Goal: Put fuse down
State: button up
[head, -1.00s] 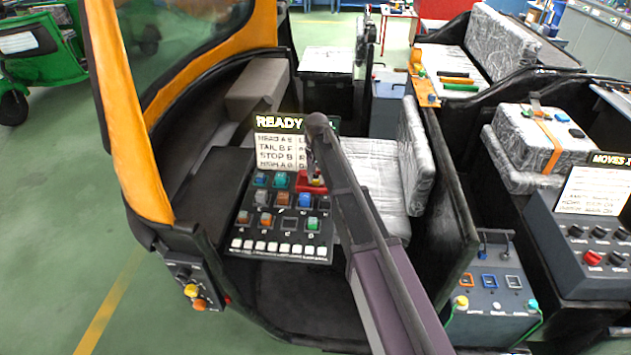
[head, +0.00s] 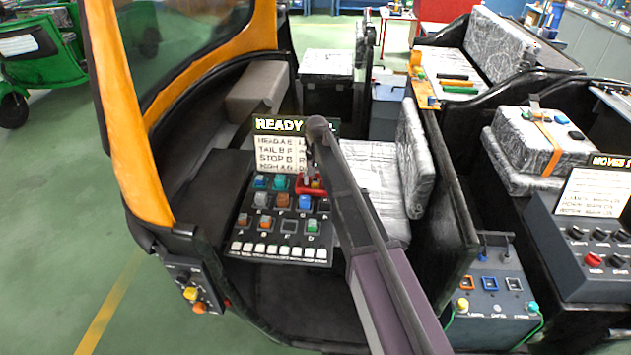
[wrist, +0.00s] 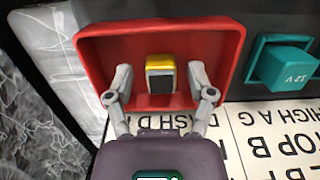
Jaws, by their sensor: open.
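A small fuse (wrist: 160,75) with a yellow top edge and dark grey face sits inside a shallow red tray (wrist: 225,42) in the wrist view. My gripper (wrist: 160,78) is open, with one finger on each side of the fuse and a gap on both sides. In the head view the red tray (head: 301,190) is on the fuse panel (head: 242,222), below the READY sign, with a bit of yellow in it. My gripper (head: 313,172) is over the tray there, partly hidden by my arm.
Several coloured fuses, including a teal one (wrist: 285,65) marked 12 V, sit in the panel beside the tray. A printed label card (head: 272,150) stands behind them. A wrapped seat (head: 375,200) is to the right, and an orange-edged windscreen frame (head: 125,130) is to the left.

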jog(key=shift+r, duration=0.15)
notch_tip(320, 180, up, 12)
jog(key=w+p, duration=0.1)
jog(key=p, duration=1.1)
jog(key=shift+w, duration=0.2)
dwell(0.4)
jog(key=s+d+t, duration=0.1)
jog(key=s+d, duration=2.2)
jog(key=s, duration=0.4)
jog(key=shift+s, duration=0.15)
